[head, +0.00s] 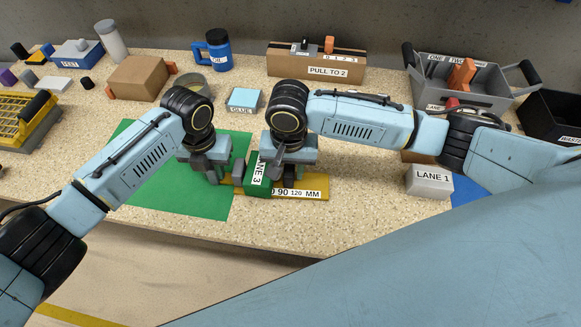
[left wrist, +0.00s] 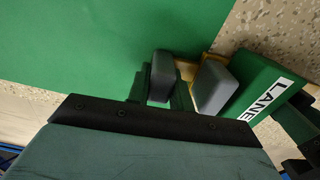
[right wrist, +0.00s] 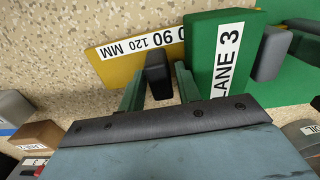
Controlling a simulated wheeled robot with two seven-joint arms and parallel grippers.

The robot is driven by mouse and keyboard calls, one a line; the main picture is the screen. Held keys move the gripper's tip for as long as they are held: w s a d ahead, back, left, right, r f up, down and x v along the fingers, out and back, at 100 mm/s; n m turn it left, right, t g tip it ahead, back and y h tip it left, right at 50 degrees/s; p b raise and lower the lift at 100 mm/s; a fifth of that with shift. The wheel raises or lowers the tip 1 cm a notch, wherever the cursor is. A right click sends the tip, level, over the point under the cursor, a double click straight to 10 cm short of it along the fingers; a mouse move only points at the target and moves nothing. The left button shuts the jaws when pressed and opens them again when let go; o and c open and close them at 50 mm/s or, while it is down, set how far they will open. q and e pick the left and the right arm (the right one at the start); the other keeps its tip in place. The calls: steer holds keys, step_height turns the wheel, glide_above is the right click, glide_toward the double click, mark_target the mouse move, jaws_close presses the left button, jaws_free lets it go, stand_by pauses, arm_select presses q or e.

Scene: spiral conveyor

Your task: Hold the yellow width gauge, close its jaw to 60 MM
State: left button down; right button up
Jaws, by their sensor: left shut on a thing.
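The yellow width gauge (head: 314,186) lies on the table, partly over the green mat's right edge. Its label reads 90 120 MM; lower marks are hidden. A green LANE 3 block (head: 258,180) covers part of it, with a grey block (left wrist: 212,85) beside it on the left. My left gripper (left wrist: 161,88) is shut on a grey upright piece (left wrist: 162,72) at the gauge's left end. My right gripper (right wrist: 159,88) has its fingers either side of a dark upright piece (right wrist: 158,72) on the gauge; whether they press on it is unclear. The jaw's reading is hidden.
The green mat (head: 190,200) is bare left of the gauge. A grey LANE 1 block (head: 428,182) stands to the right. A GLUE box (head: 243,99), a PULL TO 2 box (head: 316,60) and a grey bin (head: 460,80) stand behind.

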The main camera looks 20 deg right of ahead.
mark_target(289, 169)
steer(key=shift+o, duration=0.7)
step_height(289, 169, up, 12)
steer(key=shift+c, duration=0.3)
